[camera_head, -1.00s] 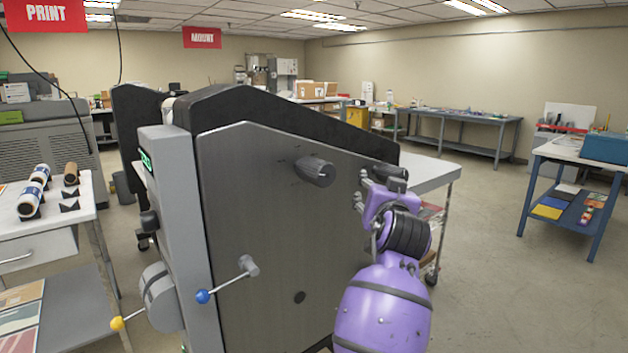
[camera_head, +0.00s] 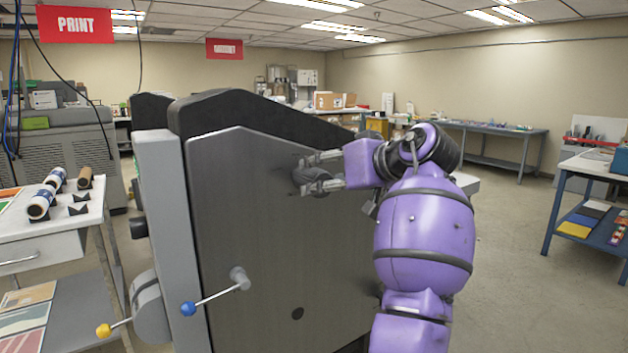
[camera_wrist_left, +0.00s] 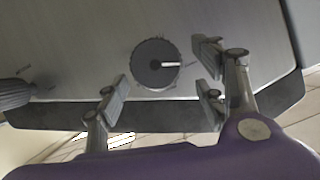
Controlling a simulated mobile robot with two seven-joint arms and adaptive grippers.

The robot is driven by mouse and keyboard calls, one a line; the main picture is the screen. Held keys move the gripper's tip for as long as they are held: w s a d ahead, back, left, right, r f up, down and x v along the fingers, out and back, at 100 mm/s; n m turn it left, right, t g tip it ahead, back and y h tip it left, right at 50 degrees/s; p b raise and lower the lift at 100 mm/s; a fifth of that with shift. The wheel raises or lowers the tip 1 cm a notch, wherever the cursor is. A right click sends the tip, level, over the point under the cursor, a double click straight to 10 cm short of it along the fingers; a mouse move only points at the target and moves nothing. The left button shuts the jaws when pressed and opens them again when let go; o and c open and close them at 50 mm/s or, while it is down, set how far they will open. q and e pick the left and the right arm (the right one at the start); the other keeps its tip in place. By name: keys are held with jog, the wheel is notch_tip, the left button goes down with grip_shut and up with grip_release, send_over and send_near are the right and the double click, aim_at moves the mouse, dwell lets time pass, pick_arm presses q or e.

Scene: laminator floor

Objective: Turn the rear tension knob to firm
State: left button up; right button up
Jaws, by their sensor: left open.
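A dark round knob (camera_head: 303,177) sticks out from the grey side panel of the machine. My left gripper (camera_head: 312,172) is open, with its fingers above and below this knob in the head view, partly covering it. In the left wrist view the knob (camera_wrist_left: 156,66) is seen nearly end-on, ahead of and between the open fingers, with visible gaps on both sides. Its white pointer line points right in that picture. A second dark knob (camera_wrist_left: 14,93) shows at the left edge there. I cannot tell which is the rear one. My right gripper is not in view.
The machine's side panel (camera_head: 240,220) carries a blue-ended crank (camera_head: 215,295) lower left; a yellow-ended lever (camera_head: 118,327) is beside it. A white table (camera_head: 75,210) with rolls stands left. A blue-framed bench (camera_head: 575,195) stands right, with open floor before it.

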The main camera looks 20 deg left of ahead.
pick_arm(q)
jog(key=x, duration=0.4)
jog(key=shift+w+a+f, duration=0.2)
jog(key=shift+w+a, duration=0.05)
jog(key=shift+w, duration=0.05)
jog(key=shift+c, duration=0.4)
